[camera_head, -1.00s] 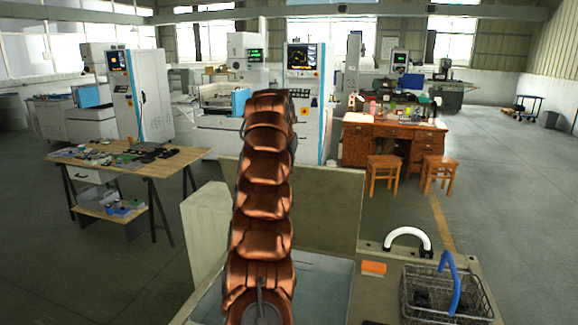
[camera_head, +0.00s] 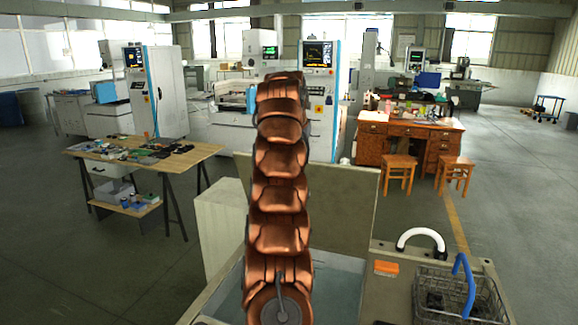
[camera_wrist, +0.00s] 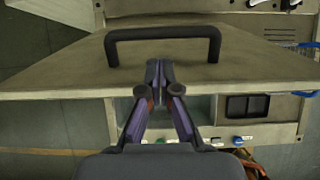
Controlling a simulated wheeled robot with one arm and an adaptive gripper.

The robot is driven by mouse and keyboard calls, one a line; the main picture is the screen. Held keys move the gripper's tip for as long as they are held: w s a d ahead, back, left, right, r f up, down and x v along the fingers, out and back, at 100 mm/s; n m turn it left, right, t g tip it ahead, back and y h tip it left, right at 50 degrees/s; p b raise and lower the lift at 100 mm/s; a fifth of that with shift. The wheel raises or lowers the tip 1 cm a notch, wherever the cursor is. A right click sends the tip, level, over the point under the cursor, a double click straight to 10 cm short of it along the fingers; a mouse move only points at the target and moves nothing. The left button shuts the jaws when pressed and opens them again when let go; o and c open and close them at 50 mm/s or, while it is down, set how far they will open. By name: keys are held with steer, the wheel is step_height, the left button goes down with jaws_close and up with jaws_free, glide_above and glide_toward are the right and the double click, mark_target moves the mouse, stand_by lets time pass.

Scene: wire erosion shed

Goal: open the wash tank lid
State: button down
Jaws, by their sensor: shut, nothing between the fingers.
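The wash tank lid (camera_head: 345,195) is a grey-beige panel standing raised at the back of the tank (camera_head: 345,278), whose bluish-grey inside shows in front of it in the head view. In the wrist view, the lid (camera_wrist: 60,75) fills the middle as a flat plate with a black bar handle (camera_wrist: 165,33). My gripper (camera_wrist: 158,72) is shut and empty, its fingertips over the plate just below the handle bar in the picture. I cannot tell whether they touch the lid. In the head view my copper arm hides part of the tank and lid, and the gripper is out of sight.
Right of the tank, the bench top holds an orange block (camera_head: 386,268), a white curved handle (camera_head: 421,240) and a wire basket (camera_head: 455,297) with a blue handle. A cluttered wooden table (camera_head: 150,155) stands left, a desk (camera_head: 410,140) with two stools behind. Floor between is clear.

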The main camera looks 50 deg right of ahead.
steer(key=shift+a+r, duration=0.4)
steer(key=shift+r, duration=0.05)
steer(key=shift+s+a+r, duration=0.2)
steer(key=shift+a+r, duration=0.1)
steer(key=shift+a, duration=0.2)
steer(key=s+a+f, duration=0.1)
steer(key=s+a, duration=0.2)
steer(key=a, duration=0.6)
steer(key=shift+a, duration=0.35)
stand_by(1.3)
steer(key=shift+s, duration=0.1)
